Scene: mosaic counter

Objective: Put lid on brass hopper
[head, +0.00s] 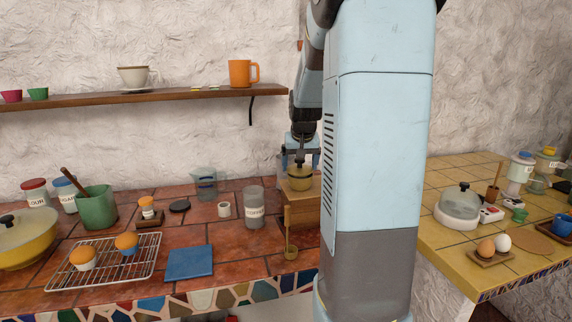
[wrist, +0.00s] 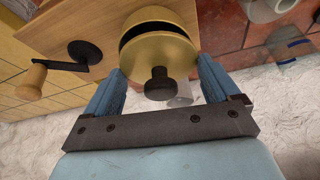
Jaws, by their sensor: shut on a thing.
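The brass lid (wrist: 160,55) with its dark knob (wrist: 158,84) is between my gripper's blue fingers in the wrist view. My gripper (wrist: 164,82) is shut on the lid; it also shows in the head view (head: 301,160), pointing down over the grinder. The brass hopper (wrist: 152,13) is just beyond the lid, on a wooden grinder box (wrist: 100,25). It also shows in the head view (head: 300,184). A dark gap shows between lid and hopper on one side, so the lid looks tilted or not flush. Whether they touch elsewhere is hidden.
The grinder's crank with a wooden knob (wrist: 30,82) sticks out at left in the wrist view. A coffee jar (head: 253,208) and a glass jug (head: 204,183) stand left of the grinder. A brass scoop (head: 290,245) is in front. The wooden shelf (head: 150,97) is above left.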

